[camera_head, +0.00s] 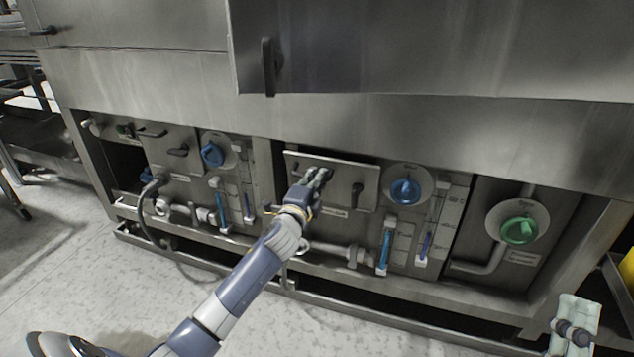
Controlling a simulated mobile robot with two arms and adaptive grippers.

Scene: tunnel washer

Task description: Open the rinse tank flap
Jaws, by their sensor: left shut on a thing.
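The rinse tank flap appears to be the steel panel (339,199) in the middle of the washer's lower front. It has a small label and a dark handle (357,190) on its right part. Its upper edge seems to stand out a little from the frame, with a dark strip above it. My left gripper (322,176) is at the upper middle of this panel, shut on a dark handle there. The fingers hide most of that handle.
A similar panel (172,160) is at the left. Blue knobs (405,191) (212,154), a green knob (519,230) and blue gauge tubes (385,251) sit along the front. Pipes run below my gripper. A large steel cover (430,50) overhangs above. A pale object (575,312) stands at the lower right.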

